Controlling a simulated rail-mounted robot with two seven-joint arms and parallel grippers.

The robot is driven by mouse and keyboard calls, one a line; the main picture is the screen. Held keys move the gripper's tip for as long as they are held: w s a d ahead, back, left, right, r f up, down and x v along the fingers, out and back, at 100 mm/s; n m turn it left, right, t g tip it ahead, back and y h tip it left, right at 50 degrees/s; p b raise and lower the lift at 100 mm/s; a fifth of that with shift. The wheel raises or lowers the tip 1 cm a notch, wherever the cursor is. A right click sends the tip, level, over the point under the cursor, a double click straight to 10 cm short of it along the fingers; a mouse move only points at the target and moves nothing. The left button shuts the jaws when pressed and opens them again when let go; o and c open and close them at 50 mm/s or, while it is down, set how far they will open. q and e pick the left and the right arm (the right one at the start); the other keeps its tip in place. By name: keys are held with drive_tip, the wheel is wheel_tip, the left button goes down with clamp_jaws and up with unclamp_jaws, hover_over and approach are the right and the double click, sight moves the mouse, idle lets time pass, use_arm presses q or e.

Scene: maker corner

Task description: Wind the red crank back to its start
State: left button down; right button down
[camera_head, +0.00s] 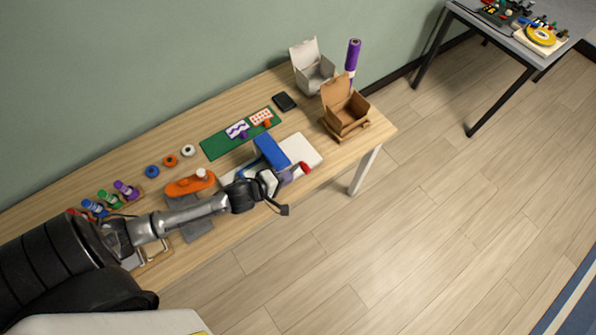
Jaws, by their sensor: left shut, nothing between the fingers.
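The red crank (305,168) shows as a small red piece at the right front of a blue and white device. The device has a blue upper body (270,151) and a white base (302,150). My left gripper (280,193) is shut and empty, just in front and to the left of the red piece, near the table's front edge. It seems apart from the red piece, but contact is hard to tell at this size. My left wrist hides part of the device's front, and the crank's arm cannot be made out. My right gripper is not in view.
An open brown box (346,110), a white box (314,73) and a purple roll (352,57) stand at the table's right end. A green mat (219,143) lies behind the device. An orange tool (188,185) and several coloured bottles (110,199) are to the left.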

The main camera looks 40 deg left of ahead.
sight(304, 170)
use_arm(q)
drive_tip(key=shift+x, duration=2.5)
drive_tip(key=shift+p, duration=0.3)
